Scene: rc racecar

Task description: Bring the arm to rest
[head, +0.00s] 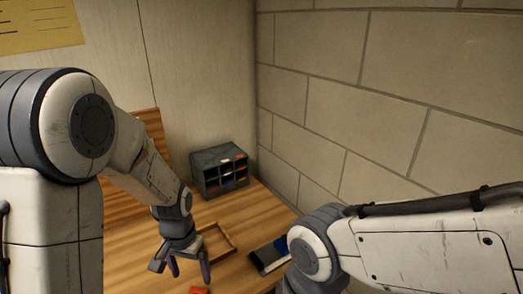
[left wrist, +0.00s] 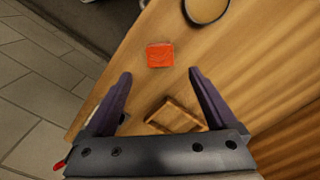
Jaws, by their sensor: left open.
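My left arm comes in from the left in the head view and reaches down over the wooden table. Its gripper (head: 188,272) is open, with nothing between the fingers. In the left wrist view the open fingers (left wrist: 160,78) point across the table top, and a small red-orange block (left wrist: 160,55) lies beyond the fingertips. The block also shows at the bottom edge of the head view (head: 200,290). My right arm crosses the lower right of the head view, and its gripper is out of the picture.
A wooden tray (head: 232,243) lies on the table (head: 120,240). A dark compartment organizer (head: 220,153) stands at the back by the block wall (head: 330,90). A dark item with a blue part (head: 281,244) lies near my right arm. In the wrist view a round dark-rimmed object (left wrist: 206,10) and the tiled floor (left wrist: 40,70) show.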

